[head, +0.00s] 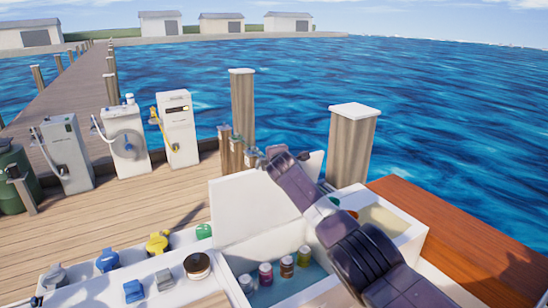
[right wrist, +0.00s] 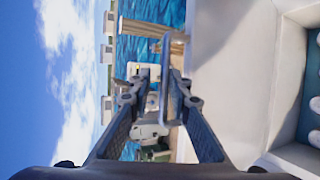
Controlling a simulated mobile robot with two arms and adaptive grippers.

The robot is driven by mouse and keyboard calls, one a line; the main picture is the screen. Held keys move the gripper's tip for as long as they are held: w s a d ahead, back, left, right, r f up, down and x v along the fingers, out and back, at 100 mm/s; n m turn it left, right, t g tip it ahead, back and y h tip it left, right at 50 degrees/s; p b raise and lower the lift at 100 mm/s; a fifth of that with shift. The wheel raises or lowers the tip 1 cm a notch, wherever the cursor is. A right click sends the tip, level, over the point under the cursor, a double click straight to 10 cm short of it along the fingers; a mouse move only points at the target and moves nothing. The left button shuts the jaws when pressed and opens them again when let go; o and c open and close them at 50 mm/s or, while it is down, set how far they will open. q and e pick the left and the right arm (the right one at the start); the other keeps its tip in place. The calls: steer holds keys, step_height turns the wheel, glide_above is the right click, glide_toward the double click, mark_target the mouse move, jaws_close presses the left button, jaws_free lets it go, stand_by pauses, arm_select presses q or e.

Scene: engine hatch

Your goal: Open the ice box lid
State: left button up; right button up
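The white ice box (head: 330,295) is at the bottom of the head view, with several colored cans (head: 265,274) in its blue interior. Its white lid (head: 245,205) stands raised along the far side, so the box is open. My right arm comes in from the lower right over the box. My right gripper (head: 282,160) is at the lid's upper right part, its tips partly hidden. My left gripper is not in view.
Blue, yellow and green caps (head: 157,243) and a round dark-topped container (head: 197,266) are on the white surface left of the box. An open side compartment (head: 385,218) lies to the right. Dock posts (head: 352,145) and fuel pumps (head: 177,130) stand beyond.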

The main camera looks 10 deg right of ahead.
steer(key=shift+s+a+r, duration=0.1)
steer(key=shift+s+r, duration=0.05)
steer(key=v, duration=1.1)
steer(key=shift+s, duration=0.35)
stand_by(0.3)
